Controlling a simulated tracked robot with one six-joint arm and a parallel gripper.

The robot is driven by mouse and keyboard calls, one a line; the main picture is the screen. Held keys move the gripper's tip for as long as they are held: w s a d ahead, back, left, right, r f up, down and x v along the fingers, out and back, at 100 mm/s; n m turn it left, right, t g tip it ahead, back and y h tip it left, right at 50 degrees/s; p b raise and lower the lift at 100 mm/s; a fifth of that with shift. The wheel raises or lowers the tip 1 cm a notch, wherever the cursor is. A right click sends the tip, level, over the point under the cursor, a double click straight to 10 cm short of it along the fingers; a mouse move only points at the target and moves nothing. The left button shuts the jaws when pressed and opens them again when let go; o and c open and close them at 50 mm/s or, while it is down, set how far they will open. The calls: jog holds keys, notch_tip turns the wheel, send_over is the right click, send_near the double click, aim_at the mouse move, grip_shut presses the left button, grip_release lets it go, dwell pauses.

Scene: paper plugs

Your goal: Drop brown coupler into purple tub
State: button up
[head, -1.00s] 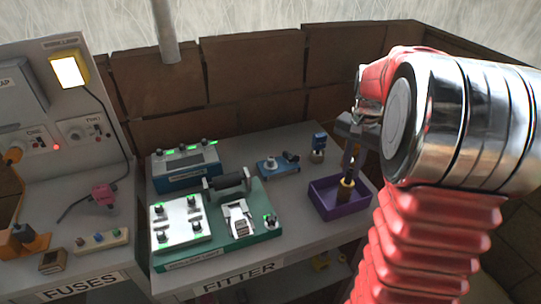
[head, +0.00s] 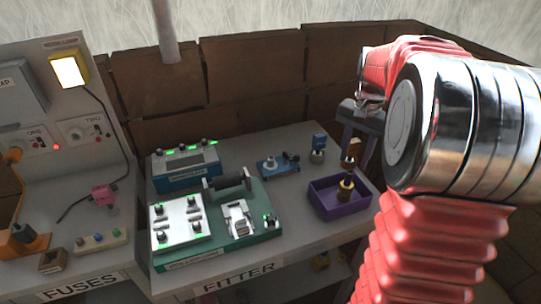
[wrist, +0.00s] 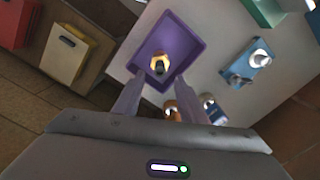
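The purple tub (head: 325,208) stands at the right end of the FITTER bench. Inside it is a dark piece with a yellow band (head: 346,188), which also shows in the wrist view (wrist: 160,63). A brown-topped piece (head: 352,148) stands just behind the tub and shows orange-brown in the wrist view (wrist: 172,109). I cannot tell for sure which of the two is the brown coupler. My gripper (wrist: 160,78) is open above the tub, its fingers apart on either side of the banded piece, apparently not touching it. My arm hides part of the bench's right end.
A blue-topped piece (head: 318,142) stands left of the brown-topped one. A blue fixture (head: 277,165) and a green board (head: 250,236) with a dark handle are further left. The grey bench top between the board and tub is clear.

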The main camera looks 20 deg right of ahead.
notch_tip(320, 180, up, 10)
dwell(0.4)
jog(key=shift+f, duration=0.1)
dwell(0.5)
jog(key=s+a+f+n+t, duration=0.2)
jog(key=s+a+n, duration=0.3)
jog(key=a, duration=0.8)
jog(key=s+a+f+n+t, duration=0.3)
jog(key=s+a+n, duration=0.3)
jog(key=s+a, duration=0.4)
jog(key=shift+s+a+f+n+t, duration=0.3)
jog(key=shift+a+f, duration=0.15)
jog(key=shift+a, duration=1.1)
